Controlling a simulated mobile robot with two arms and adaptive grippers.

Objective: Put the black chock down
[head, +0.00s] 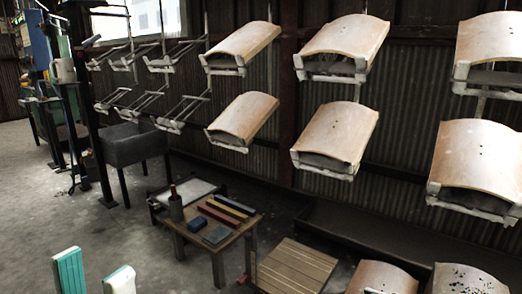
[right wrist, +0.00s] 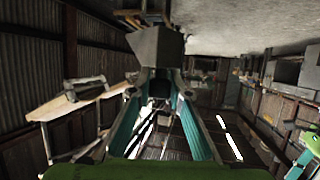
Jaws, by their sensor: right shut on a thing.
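My left gripper (head: 94,272) shows at the bottom left of the head view. Its two teal and white fingers stand apart with nothing between them. My right gripper (right wrist: 160,82) shows only in the right wrist view. Its teal-padded fingers are shut on a dark grey, wedge-like block, which I take as the black chock (right wrist: 157,47). The chock is held at the fingertips, and its lower part is hidden between them. No support shows touching it. In the head view, a low wooden table (head: 236,236) stands below, apart from the left gripper.
The table bears red (head: 221,216), blue and yellow bars, a dark blue block (head: 197,224), a grey block (head: 215,236) and a dark bottle-like thing (head: 176,206). A slatted wooden top (head: 297,267) is right of it. Curved panels (head: 340,133) hang along the wall.

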